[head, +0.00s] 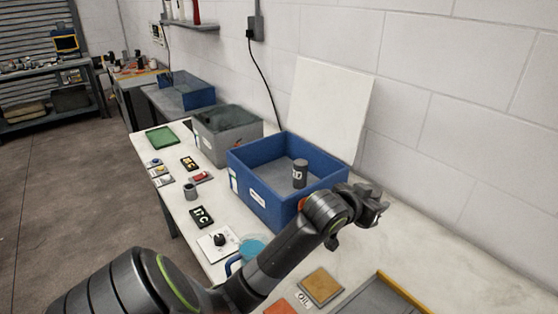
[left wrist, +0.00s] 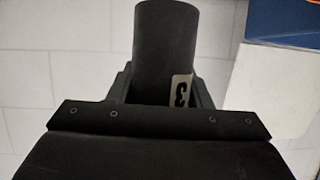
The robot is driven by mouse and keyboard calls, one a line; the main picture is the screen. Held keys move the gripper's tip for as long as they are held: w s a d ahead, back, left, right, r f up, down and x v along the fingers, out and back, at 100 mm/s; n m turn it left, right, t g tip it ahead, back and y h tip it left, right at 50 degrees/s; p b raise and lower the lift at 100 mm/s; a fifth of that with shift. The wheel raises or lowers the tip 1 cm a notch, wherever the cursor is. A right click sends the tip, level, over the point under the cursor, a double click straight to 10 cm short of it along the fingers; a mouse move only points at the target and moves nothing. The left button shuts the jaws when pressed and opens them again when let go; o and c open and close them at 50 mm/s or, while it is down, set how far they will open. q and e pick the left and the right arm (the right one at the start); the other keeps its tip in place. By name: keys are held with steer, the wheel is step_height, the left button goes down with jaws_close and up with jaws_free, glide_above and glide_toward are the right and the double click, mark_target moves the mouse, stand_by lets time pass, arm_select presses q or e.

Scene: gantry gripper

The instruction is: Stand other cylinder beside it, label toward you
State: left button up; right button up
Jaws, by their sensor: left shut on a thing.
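A dark grey cylinder (head: 300,173) with a white-marked label stands upright inside the blue bin (head: 243,184); its label faces the camera side. My left gripper (head: 374,207) is beyond the bin's right-hand corner, outside the bin. In the left wrist view, the gripper (left wrist: 163,92) is shut on another dark cylinder (left wrist: 166,42). A pale label with a dark "3"-like mark shows low on its side, partly hidden by a finger. In the head view I cannot clearly make out the held cylinder. My right gripper is not in view.
A grey bin (head: 227,126) stands behind the blue bin. A white panel (head: 331,105) leans on the wall. The table right of my gripper is clear.

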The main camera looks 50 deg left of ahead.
arm_select(q)
glide_above(346, 251)
steer(key=shift+n, duration=0.3)
step_height(346, 251, down, 17)
steer(key=shift+w+f, duration=0.15)
steer(key=shift+f, duration=0.05)
steer(key=shift+f, duration=0.1)
steer(key=o, duration=1.3)
steer(key=shift+f, duration=0.1)
